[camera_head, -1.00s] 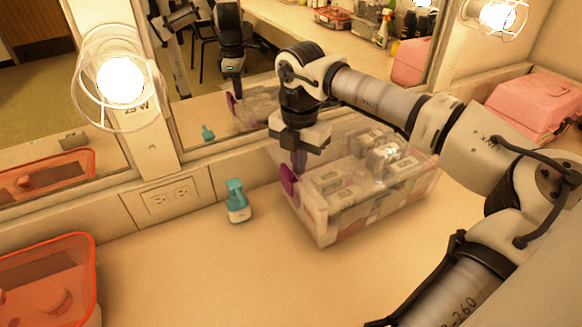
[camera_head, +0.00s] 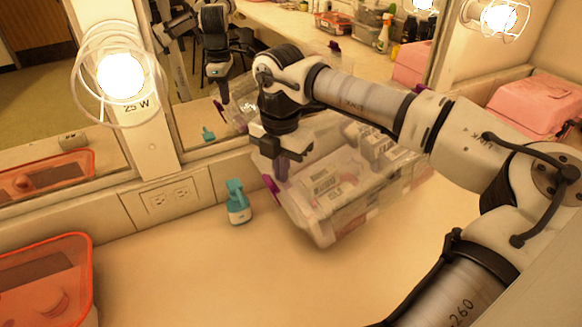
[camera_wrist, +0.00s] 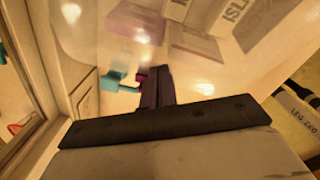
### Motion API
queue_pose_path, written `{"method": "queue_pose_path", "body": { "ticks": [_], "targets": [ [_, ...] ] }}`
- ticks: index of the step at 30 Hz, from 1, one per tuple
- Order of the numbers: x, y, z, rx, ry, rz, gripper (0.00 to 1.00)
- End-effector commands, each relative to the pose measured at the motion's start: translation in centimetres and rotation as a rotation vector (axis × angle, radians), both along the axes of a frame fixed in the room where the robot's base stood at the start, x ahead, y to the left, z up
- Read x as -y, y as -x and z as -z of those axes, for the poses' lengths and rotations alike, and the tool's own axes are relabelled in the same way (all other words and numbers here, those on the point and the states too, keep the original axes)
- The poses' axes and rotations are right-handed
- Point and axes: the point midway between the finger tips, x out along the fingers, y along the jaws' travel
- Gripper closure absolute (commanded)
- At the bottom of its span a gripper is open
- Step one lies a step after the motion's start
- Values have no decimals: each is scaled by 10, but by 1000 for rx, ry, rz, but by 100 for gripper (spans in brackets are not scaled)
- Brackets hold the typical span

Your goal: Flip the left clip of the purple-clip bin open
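The clear purple-clip bin (camera_head: 322,228) stands on the counter below the mirror, with white labelled boxes inside. Its left purple clip (camera_head: 270,185) shows at the left end, slanting outward from the wall. My gripper (camera_head: 281,172) points down at that end, right beside the clip and partly in front of it. In the wrist view the dark fingers (camera_wrist: 157,88) lie close together, with a bit of purple (camera_wrist: 142,76) by their tips. I cannot tell whether they touch the clip. The right clip is not clearly visible; the lid's position is hard to make out.
A teal-and-white bottle (camera_head: 238,203) stands left of the bin. An orange-rimmed bin (camera_head: 84,280) is at the front left, and a pink case (camera_head: 535,105) at the back right. The mirror and its frame (camera_head: 150,145) stand close behind my gripper. The front counter is clear.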

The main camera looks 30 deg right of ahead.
Motion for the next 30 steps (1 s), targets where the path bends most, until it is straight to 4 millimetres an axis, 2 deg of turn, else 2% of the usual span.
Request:
{"method": "queue_pose_path", "body": {
  "ticks": [1, 21, 30],
  "targets": [
    [-3, 4, 16, -23, -11, -2, 100],
    [-23, 3, 20, -22, -4, 1, 100],
    [-25, 3, 20, -22, -2, 5, 100]
  ]
}}
